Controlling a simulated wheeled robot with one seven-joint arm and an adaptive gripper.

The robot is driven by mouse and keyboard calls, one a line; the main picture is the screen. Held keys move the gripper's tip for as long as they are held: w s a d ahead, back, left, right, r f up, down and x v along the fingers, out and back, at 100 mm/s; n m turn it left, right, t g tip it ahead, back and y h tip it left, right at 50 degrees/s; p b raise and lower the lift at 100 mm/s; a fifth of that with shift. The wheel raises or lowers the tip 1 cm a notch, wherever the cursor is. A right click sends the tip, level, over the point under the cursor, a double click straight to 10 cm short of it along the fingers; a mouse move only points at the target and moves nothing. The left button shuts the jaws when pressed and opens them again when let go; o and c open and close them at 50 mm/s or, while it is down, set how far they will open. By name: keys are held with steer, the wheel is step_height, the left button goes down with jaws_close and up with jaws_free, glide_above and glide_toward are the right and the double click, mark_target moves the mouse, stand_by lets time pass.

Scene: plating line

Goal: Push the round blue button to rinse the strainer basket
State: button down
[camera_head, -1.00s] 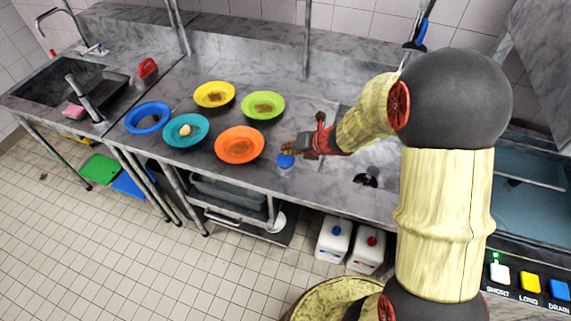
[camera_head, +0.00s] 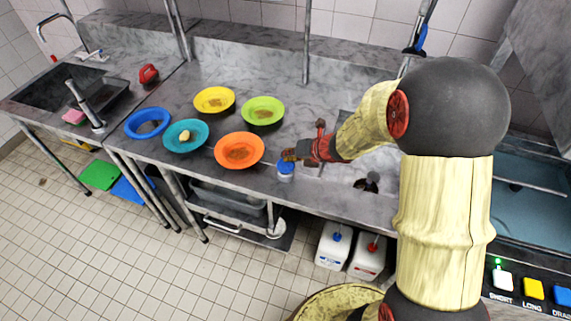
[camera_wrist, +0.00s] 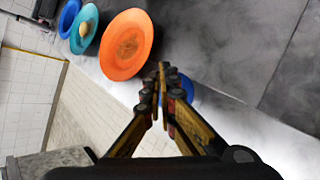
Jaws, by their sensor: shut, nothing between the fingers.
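The round blue button (camera_head: 286,164) sits on a short pale base near the front edge of the steel counter, right of the orange plate. In the wrist view its blue shows behind my finger (camera_wrist: 188,90), partly hidden. My gripper (camera_head: 288,155) is shut and empty, its tips right at or just above the button's back edge. In the wrist view the fingertips (camera_wrist: 163,68) meet. I cannot tell whether they touch the button. I cannot make out a strainer basket for certain.
A dark fitting (camera_head: 367,187) stands to the right. A panel with white, yellow (camera_head: 533,288) and blue square buttons is at the lower right.

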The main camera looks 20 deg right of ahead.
mark_target(288, 163)
steer(key=shift+f, duration=0.15)
stand_by(0.4)
steer(key=shift+f+b, duration=0.3)
steer(key=shift+f+b, duration=0.65)
steer(key=shift+f, duration=0.2)
stand_by(1.0)
steer(key=shift+r, duration=0.1)
steer(key=shift+r+p, duration=1.15)
steer(key=shift+r, duration=0.05)
step_height(288, 163, up, 5)
steer(key=p, duration=0.5)
stand_by(0.7)
